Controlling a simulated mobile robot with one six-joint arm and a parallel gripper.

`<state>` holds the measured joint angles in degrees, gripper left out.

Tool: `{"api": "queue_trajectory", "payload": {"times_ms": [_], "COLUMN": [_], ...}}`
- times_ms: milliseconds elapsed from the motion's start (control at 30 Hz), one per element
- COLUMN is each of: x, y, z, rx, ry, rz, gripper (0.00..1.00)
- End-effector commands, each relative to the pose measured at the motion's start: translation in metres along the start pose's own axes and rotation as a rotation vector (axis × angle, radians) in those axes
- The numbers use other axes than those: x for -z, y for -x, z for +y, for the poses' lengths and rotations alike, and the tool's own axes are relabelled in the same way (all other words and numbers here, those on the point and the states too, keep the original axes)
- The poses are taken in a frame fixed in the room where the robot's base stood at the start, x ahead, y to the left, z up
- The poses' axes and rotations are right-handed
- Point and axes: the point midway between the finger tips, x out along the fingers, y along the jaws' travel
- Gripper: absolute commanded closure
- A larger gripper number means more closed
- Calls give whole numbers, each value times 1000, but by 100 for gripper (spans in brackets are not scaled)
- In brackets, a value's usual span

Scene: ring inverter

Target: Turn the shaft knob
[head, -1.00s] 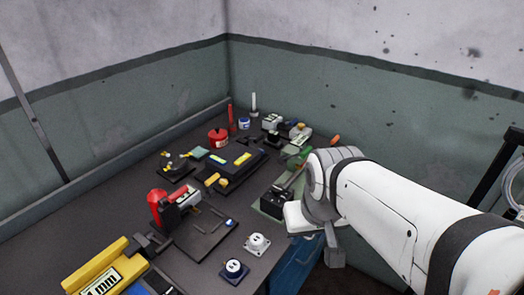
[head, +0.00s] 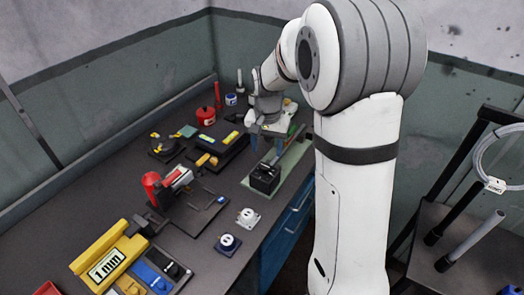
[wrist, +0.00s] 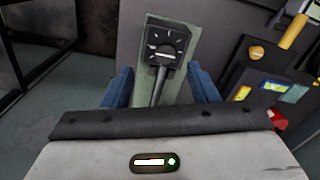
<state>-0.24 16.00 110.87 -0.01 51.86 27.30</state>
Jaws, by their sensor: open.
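A black box (head: 265,178) stands on a pale green plate (head: 251,186) near the bench's right edge. In the wrist view the box (wrist: 178,62) has a round dial (wrist: 163,45) with white marks on its face. A dark shaft (wrist: 158,87) runs from the box toward my gripper. My gripper (wrist: 160,82) is open, its blue fingers on either side of the shaft in the picture; I cannot tell whether they touch it. In the head view my gripper (head: 268,135) is over the plate, behind the box. The shaft's near end is hidden in the wrist view.
A black tray (head: 228,152) with yellow parts lies left of the plate. A red-ended tool (head: 152,185), white socket (head: 248,217), blue socket (head: 228,243) and yellow 1 mm block (head: 107,262) are nearer. A cart with rods (head: 470,240) stands right.

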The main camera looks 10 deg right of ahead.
Motion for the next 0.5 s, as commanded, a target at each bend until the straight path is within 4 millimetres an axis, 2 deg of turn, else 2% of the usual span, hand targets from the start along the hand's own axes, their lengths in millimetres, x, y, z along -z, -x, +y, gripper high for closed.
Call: {"api": "queue_trajectory", "payload": {"times_ms": [100, 267, 500], "x": [12, 17, 16], "y": [-9, -18, -54], "z": [-6, -9, -8], "rx": [-8, -12, -13], "ry": [-32, -48, -49], "rz": [-15, -22, -24], "gripper": [47, 47, 47]}}
